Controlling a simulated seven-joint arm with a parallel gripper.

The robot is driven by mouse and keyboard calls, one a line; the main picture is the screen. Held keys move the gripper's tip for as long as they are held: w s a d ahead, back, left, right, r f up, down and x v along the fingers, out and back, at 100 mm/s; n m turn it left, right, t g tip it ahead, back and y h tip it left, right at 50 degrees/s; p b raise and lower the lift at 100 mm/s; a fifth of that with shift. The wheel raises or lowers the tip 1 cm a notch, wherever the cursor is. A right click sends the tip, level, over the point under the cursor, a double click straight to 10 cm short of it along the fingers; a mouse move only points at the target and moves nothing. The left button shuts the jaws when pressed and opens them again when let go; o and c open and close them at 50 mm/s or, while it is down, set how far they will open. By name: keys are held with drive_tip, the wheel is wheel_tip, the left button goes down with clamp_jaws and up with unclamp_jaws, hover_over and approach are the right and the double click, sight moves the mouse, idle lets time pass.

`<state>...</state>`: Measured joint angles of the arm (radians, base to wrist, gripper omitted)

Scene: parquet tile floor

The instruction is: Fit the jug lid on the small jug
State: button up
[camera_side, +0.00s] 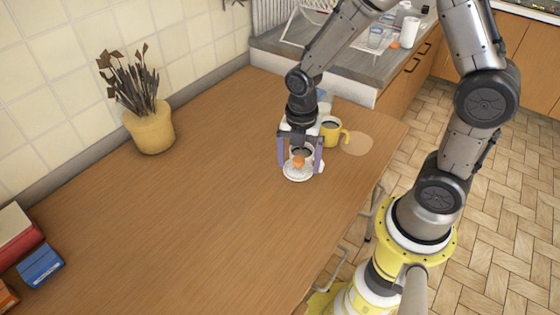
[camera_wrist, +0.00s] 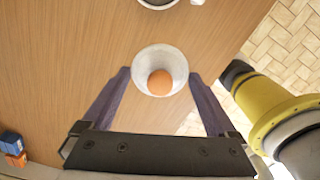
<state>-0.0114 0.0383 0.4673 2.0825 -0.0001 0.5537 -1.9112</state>
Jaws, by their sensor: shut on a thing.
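My gripper (camera_side: 300,167) points down over the table, its two purple fingers on either side of a white round piece with an orange ball-like knob (camera_side: 298,162), which looks like the jug lid. In the side view a white dish-like shape (camera_side: 298,174) shows just below the knob. I cannot tell whether the lid touches anything.
A yellow mug (camera_side: 331,131) with dark contents stands close behind my gripper, beside a pale round mat (camera_side: 357,144). A plant pot (camera_side: 150,130) stands by the wall; a blue box (camera_side: 41,267) and red box (camera_side: 16,238) lie at far left. The middle of the table is clear.

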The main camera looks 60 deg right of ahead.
drive_tip(key=s+r, duration=0.2)
drive_tip(key=s, duration=0.2)
drive_tip(key=w+d+r, duration=0.4)
drive_tip(key=w+d, duration=0.3)
drive_tip(key=w, duration=0.2)
drive_tip(key=w+d+r, duration=0.4)
drive_tip(key=w+d, duration=0.3)
drive_tip(key=w, duration=0.1)
drive_tip(key=d+f+m, duration=0.2)
drive_tip(key=d, duration=0.9)
drive_tip(key=d+f+m, duration=0.2)
drive_tip(key=d+f, duration=0.1)
drive_tip(key=d, duration=0.8)
drive_tip(key=shift+s+f, duration=0.15)
drive_tip(key=shift+s, duration=0.1)
drive_tip(key=shift+f, duration=2.7)
